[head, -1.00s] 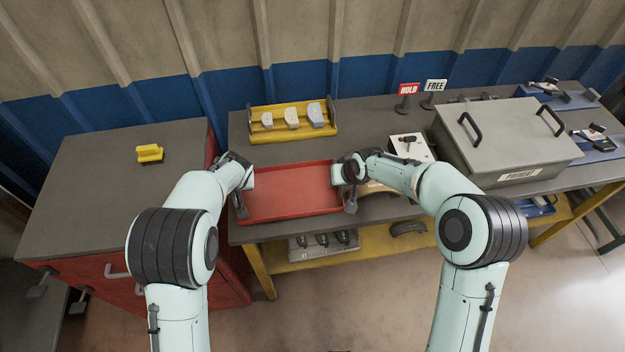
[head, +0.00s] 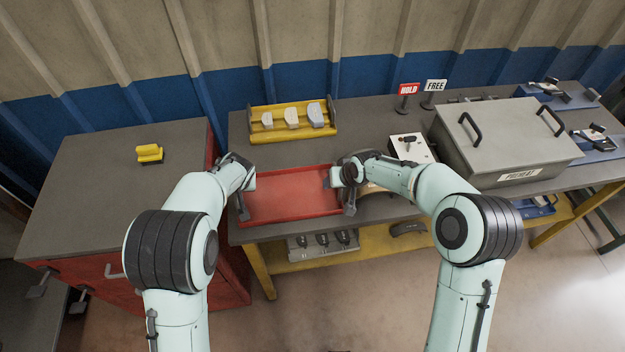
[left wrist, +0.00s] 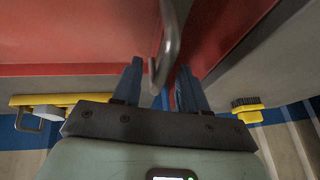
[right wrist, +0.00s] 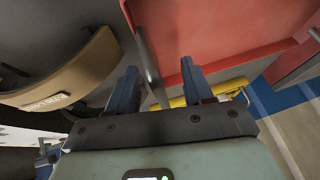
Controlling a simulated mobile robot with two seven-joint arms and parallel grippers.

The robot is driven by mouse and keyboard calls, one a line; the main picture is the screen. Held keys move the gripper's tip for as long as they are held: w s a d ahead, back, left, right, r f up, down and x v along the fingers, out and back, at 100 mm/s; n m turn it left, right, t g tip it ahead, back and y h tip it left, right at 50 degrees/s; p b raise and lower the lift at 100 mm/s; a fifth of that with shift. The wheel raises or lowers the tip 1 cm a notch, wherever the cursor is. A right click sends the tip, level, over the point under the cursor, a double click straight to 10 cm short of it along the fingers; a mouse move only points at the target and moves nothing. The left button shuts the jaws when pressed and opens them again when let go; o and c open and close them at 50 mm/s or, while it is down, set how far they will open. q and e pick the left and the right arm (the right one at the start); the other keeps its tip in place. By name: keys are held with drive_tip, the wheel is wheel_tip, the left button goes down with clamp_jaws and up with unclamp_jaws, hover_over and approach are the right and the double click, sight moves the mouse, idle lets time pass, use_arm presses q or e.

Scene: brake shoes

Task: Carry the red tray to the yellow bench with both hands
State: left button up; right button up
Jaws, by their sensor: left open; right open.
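The red tray (head: 292,190) lies at the left front of the grey-topped yellow bench (head: 382,118), which has yellow legs and a yellow lower shelf. The tray looks empty. My left gripper (head: 243,198) is open at the tray's left end; in the left wrist view the grey tray handle (left wrist: 170,42) passes between its fingers. My right gripper (head: 348,195) is open at the right end; in the right wrist view the right handle (right wrist: 148,62) shows between its fingers. Whether the fingers touch the handles cannot be told.
A red cabinet (head: 95,175) with a yellow brush (head: 149,153) stands left. Behind the tray is a yellow rack (head: 262,137) holding several pads. Right are a tan curved shoe (right wrist: 70,75), a white switch box (head: 410,148), a grey lidded box (head: 510,135) and HOLD and FREE signs.

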use_arm(q)
drive_tip(key=v, duration=1)
use_arm(e)
drive_tip(key=v, duration=1.2)
drive_tip(key=shift+s, duration=0.1)
